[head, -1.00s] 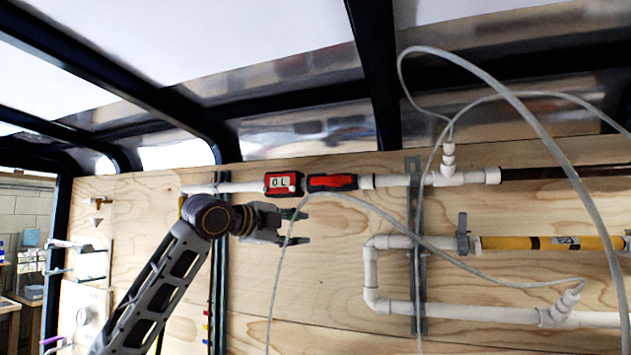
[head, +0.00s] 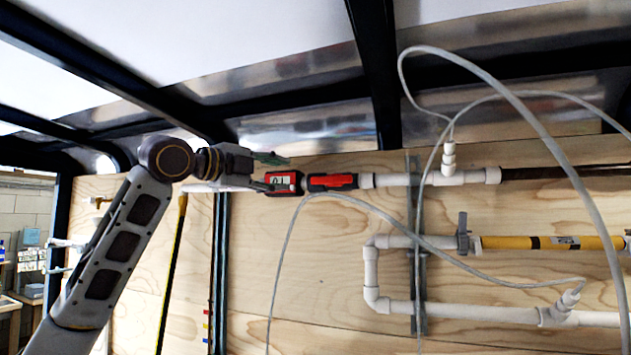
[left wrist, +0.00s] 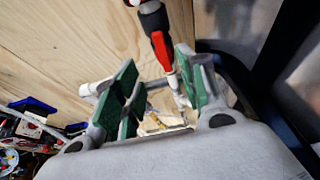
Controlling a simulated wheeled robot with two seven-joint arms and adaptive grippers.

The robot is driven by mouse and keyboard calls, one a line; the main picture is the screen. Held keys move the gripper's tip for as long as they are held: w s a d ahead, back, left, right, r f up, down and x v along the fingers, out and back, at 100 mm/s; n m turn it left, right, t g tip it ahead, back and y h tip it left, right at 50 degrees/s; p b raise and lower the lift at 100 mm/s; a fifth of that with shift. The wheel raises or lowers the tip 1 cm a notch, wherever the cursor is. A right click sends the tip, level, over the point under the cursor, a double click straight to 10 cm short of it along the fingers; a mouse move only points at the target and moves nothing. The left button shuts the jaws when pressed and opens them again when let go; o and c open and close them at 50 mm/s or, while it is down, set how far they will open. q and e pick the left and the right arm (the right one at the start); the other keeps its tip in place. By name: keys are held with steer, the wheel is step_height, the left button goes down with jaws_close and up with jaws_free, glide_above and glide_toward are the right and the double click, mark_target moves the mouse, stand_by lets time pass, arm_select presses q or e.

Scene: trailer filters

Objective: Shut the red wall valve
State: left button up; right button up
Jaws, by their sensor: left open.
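The red wall valve (head: 332,181) has a red lever on a dark body, set in the white pipe run on the plywood wall. Its lever lies along the pipe. In the left wrist view, a red lever (left wrist: 162,50) on a black body shows beyond the gap between the green finger pads (left wrist: 158,82). I cannot tell whether the fingers touch anything. My right gripper is out of view.
A clear hose (head: 375,206) loops below the valve. A grey upright strut (head: 418,270) and a yellow pipe (head: 550,243) are to the right.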

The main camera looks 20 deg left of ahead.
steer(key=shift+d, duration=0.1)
arm_select(q)
steer(key=p, duration=0.4)
glide_toward(319, 180)
steer(key=x, duration=0.7)
steer(key=shift+x, duration=0.8)
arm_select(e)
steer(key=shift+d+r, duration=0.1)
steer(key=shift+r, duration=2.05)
arm_select(q)
steer(key=shift+c, duration=0.2)
jaws_close()
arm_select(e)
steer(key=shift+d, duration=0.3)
